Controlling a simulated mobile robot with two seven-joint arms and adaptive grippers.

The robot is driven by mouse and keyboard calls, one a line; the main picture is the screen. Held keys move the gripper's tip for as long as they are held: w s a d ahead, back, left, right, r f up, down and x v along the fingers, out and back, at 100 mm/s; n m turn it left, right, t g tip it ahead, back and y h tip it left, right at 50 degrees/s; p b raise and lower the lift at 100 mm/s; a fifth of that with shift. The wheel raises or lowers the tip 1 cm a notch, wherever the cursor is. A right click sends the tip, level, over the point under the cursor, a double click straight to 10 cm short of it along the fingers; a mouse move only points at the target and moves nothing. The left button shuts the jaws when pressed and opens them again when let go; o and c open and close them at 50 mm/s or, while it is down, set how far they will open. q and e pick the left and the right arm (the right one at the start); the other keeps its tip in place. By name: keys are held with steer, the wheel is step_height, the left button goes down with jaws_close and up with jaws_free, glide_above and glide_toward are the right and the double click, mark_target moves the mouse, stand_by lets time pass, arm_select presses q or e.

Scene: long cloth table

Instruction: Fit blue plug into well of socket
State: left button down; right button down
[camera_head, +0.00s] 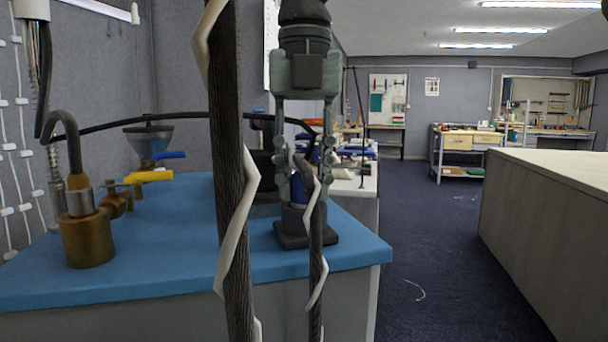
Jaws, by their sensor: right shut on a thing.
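My right gripper (304,183) comes down from the top of the view, with its fingers pointing down. It is shut on the blue plug (297,190), of which only a small part shows between the fingers. The dark grey socket (291,232), with a wide square base, stands on the blue tabletop directly under the plug. The plug's lower end meets the top of the socket in the picture; I cannot tell how deep it sits in the well. A thin dark post hides part of the plug and socket. My left gripper is not in view.
Two dark upright posts with white strips (235,150) stand close in front. A brass fitting with a hose (88,238) and a yellow-handled valve (148,177) stand left on the blue table (165,262). A dark cable crosses behind. The floor to the right is clear.

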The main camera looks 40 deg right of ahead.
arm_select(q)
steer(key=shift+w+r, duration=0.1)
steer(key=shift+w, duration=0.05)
arm_select(e)
steer(key=shift+f, duration=0.15)
steer(key=c, duration=1.2)
jaws_free()
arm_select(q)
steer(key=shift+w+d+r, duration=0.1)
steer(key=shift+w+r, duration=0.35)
arm_select(e)
steer(key=shift+o, duration=0.2)
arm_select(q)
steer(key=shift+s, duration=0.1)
